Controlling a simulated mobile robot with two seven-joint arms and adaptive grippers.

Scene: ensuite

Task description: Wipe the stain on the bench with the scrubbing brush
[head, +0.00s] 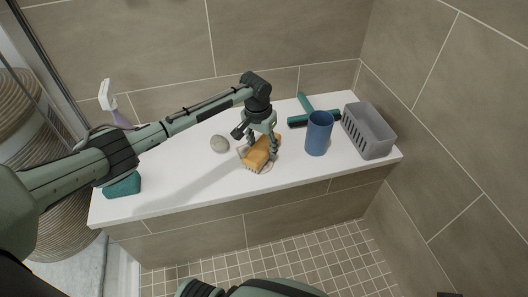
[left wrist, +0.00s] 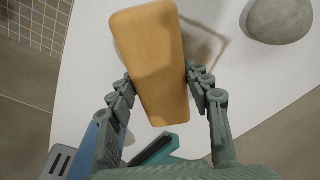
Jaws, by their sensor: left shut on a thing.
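The scrubbing brush (head: 259,152), a tan wooden block, is low over the white bench (head: 190,187), near its middle. My left gripper (head: 262,150) is shut on it from above. In the left wrist view the brush (left wrist: 152,55) sits between the two fingers (left wrist: 160,88), which press on its sides. A faint brownish stain outline (left wrist: 222,41) shows on the bench beside and partly behind the brush. In the head view the brush covers much of the stain. I cannot tell whether the bristles touch the bench. My right gripper is not in view.
A grey stone (head: 219,143) lies left of the brush. A blue cup (head: 318,134), a teal squeegee (head: 312,116) and a grey basket (head: 375,139) stand to the right. A teal block (head: 122,186) and a spray bottle (head: 108,99) are at the left. Tiled walls enclose the back and right.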

